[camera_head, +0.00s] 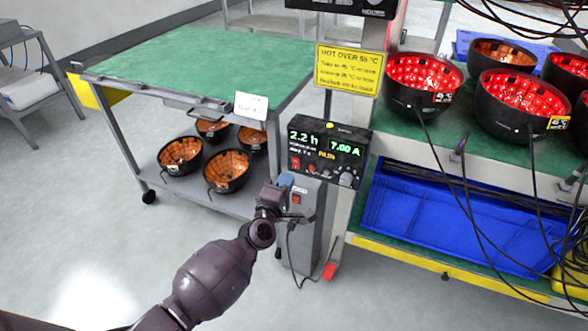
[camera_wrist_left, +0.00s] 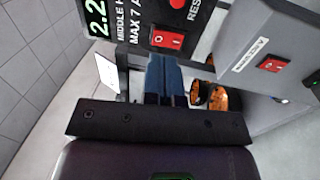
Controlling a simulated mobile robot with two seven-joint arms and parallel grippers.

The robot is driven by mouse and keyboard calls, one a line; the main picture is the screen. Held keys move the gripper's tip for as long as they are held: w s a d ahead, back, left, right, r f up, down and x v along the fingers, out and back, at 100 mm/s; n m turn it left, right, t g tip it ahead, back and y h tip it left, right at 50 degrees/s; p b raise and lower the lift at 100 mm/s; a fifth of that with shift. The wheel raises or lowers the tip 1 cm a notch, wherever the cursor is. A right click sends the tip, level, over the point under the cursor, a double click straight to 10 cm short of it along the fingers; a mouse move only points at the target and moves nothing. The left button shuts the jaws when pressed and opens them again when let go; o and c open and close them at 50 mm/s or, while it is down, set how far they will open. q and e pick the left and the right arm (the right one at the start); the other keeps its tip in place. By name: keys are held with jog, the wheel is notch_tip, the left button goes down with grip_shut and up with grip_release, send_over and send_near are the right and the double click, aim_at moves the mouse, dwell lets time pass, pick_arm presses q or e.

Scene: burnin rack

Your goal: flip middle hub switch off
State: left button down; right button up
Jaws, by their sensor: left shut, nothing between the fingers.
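The middle hub (camera_head: 325,153) is a black box with a lit display reading 2.2 h and 7.00 A; it also shows in the left wrist view (camera_wrist_left: 137,17). Its red rocker switch (camera_wrist_left: 167,38), marked O and I, sits on the panel below the lettering; it also shows in the head view (camera_head: 296,164). My left gripper (camera_head: 285,180) is shut and empty, its blue fingertips just below the hub's lower left corner. In the left wrist view the fingertips (camera_wrist_left: 163,58) point at the switch's near edge; I cannot tell whether they touch. My right gripper is out of view.
A grey box (camera_head: 304,225) with its own red switch (camera_wrist_left: 271,65) stands right below the hub. A green-topped cart (camera_head: 200,60) with copper-coloured bowls is at left. A rack with red-lit bowls (camera_head: 424,80), hanging cables and a blue bin (camera_head: 450,215) is at right.

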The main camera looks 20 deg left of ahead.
aim_at(297, 162)
pick_arm(q)
jog(key=w, duration=0.3)
jog(key=shift+w+d, duration=0.1)
jog(key=shift+w, duration=0.1)
jog(key=shift+w+r+b, duration=0.25)
jog(key=shift+w+b, duration=0.1)
jog(key=shift+w, duration=0.25)
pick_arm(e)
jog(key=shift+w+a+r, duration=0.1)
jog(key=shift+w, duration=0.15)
